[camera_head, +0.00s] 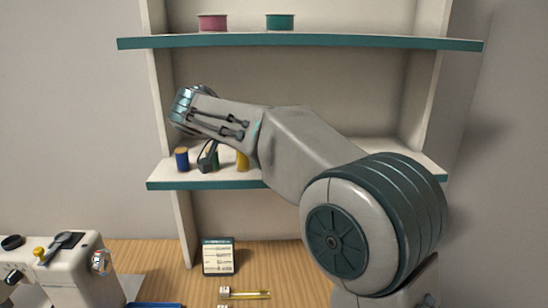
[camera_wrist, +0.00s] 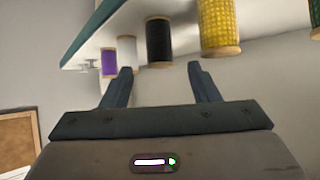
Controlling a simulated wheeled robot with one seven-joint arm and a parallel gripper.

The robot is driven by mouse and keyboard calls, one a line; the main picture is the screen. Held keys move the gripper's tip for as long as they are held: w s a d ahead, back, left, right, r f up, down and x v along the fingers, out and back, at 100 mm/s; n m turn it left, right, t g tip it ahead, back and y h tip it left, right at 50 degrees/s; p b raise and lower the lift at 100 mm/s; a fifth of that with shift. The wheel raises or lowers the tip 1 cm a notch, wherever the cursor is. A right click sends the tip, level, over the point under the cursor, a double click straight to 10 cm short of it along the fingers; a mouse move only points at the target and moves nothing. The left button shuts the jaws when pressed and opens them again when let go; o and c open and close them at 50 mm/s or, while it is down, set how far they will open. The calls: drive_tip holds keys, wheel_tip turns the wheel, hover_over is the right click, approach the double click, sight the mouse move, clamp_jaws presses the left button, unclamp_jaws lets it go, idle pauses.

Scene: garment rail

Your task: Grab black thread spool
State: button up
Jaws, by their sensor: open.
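The black thread spool (camera_wrist: 159,40) shows in the wrist view, just beyond the fingertips and roughly centred between them. My gripper (camera_wrist: 161,70) is open, with one finger on each side and nothing between them. In the head view my gripper (camera_head: 207,156) is at the middle shelf, among the spools. The black spool cannot be made out there, as my arm and fingers cover part of that row.
A white spool (camera_wrist: 127,51) and a purple spool (camera_wrist: 109,63) stand left of the black one, a yellow spool (camera_wrist: 219,27) right. In the head view a blue spool (camera_head: 182,159) stands on the teal-edged middle shelf (camera_head: 215,185). The upper shelf (camera_head: 350,43) overhangs.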

drive_tip(key=p+x, duration=0.1)
drive_tip(key=x, duration=0.3)
drive_tip(key=shift+w+d, duration=0.15)
drive_tip(key=shift+w, duration=0.05)
drive_tip(key=c, duration=1)
drive_tip(key=shift+c, duration=0.2)
